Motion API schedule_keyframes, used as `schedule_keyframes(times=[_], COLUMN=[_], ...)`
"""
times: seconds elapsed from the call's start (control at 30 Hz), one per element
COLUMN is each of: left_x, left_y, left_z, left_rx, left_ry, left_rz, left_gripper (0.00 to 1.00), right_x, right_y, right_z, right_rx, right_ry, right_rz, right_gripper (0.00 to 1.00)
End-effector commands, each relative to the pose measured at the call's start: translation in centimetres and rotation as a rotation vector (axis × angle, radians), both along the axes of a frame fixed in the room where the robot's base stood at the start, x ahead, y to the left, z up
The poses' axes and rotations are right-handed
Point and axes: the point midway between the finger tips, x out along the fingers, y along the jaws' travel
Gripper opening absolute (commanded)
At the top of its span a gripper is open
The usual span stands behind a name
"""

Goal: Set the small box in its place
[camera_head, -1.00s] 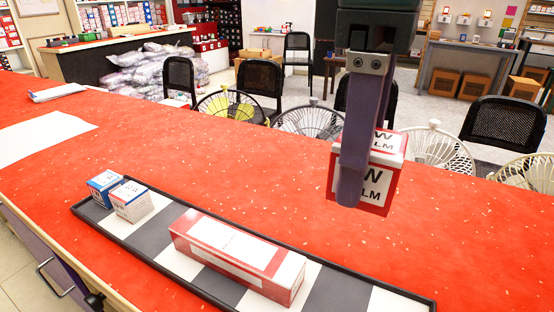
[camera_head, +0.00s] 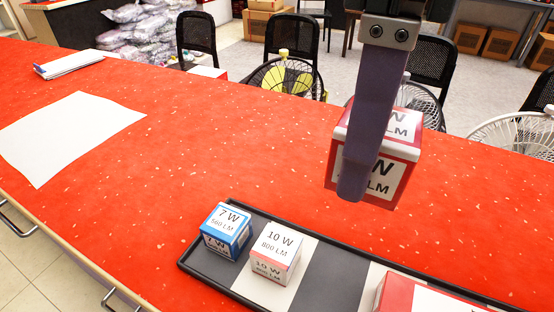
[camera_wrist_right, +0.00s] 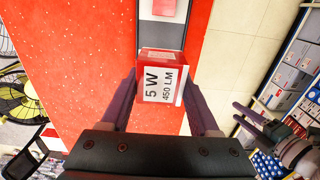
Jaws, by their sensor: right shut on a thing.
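The small box (camera_head: 399,178) is red and white and reads 5 W, 450 LM in the right wrist view (camera_wrist_right: 160,86). My right gripper (camera_head: 356,180) is shut on it and holds it in the air, seen behind the tray's far edge in the head view. One finger hides part of the box. The long tray (camera_head: 325,282) has dark and light squares and a black rim. A blue 7 W box (camera_head: 227,230) and a 10 W box (camera_head: 276,252) stand side by side at its left end. My left gripper (camera_wrist_right: 240,117) shows partly at the right of the wrist view.
A long red-and-white box (camera_head: 425,298) lies on the tray, cut off at the lower right. A white sheet (camera_head: 70,137) and papers (camera_head: 70,64) lie on the red counter (camera_head: 200,140). Wire fans and black chairs (camera_head: 197,38) stand beyond it.

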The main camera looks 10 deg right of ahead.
Motion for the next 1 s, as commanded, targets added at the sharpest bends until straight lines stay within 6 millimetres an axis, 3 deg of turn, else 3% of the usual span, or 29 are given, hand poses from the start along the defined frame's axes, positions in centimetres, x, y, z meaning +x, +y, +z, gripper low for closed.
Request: schedule_keyframes(times=[0.4,0.5,1.0], left_x=[-0.2,-0.2,-0.2], left_y=[-0.4,-0.4,-0.2], left_z=[-3.3,-3.8,-5.2], left_rx=[-0.014,-0.014,-0.005], left_ry=[0.007,0.007,0.007], left_rz=[0.006,0.005,-0.001], left_gripper=[0.50,0.50,0.50], right_x=[-0.1,-0.1,0.0], right_y=[-0.1,0.0,0.0], right_z=[-11.6,-13.7,-19.6], right_rx=[-0.002,-0.002,-0.001], right_ry=[0.004,0.003,0.000], right_rz=[-0.001,-0.001,0.001], right_gripper=[0.07,0.07,0.07])
